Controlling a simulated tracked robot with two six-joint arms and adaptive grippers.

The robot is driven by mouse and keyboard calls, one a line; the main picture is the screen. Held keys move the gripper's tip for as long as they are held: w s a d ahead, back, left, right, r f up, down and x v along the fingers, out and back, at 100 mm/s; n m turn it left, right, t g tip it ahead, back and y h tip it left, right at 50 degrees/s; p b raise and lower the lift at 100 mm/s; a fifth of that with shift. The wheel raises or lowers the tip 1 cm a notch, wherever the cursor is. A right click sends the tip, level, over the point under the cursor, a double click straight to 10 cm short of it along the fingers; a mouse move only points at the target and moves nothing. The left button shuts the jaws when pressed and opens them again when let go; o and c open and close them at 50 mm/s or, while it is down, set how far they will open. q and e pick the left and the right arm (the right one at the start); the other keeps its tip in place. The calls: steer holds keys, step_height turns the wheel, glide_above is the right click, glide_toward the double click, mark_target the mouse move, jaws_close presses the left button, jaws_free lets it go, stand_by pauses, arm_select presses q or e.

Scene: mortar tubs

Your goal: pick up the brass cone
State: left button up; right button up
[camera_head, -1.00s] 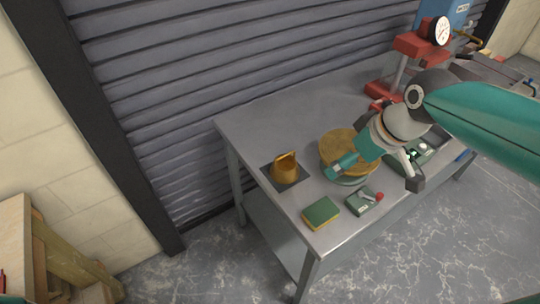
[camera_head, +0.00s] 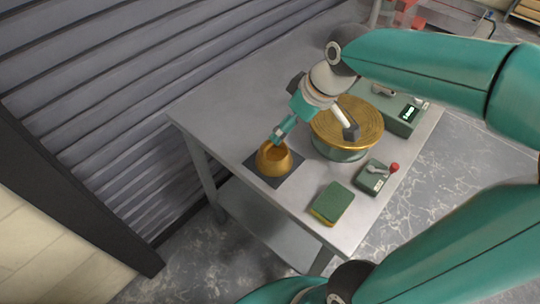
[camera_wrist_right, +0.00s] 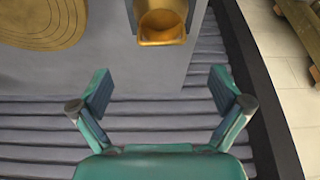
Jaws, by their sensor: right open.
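The brass cone (camera_head: 274,161), hollow with an open top, stands on a dark square mat (camera_head: 292,179) near the bench's left end. My right gripper (camera_head: 282,131) hangs close to its upper rim in the head view. The right wrist view shows the gripper (camera_wrist_right: 160,82) open and empty, with its two teal fingers spread. There the cone (camera_wrist_right: 161,27) lies centred beyond the fingertips, apart from them and cut by the top edge. My left gripper is not seen.
A wide gold disc on a green drum (camera_head: 345,153) stands close to the right of the cone. A green sponge (camera_head: 332,203), a small box with a red knob (camera_head: 374,181) and a green device with a display (camera_head: 402,119) are near. The grey bench (camera_head: 225,105) is clear behind.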

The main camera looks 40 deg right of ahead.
mark_target(272, 148)
steer(key=x, duration=1.4)
steer(key=shift+w+a+f, duration=0.1)
steer(key=shift+a+f, duration=0.1)
steer(key=c, duration=1.2)
steer(key=shift+r, duration=0.1)
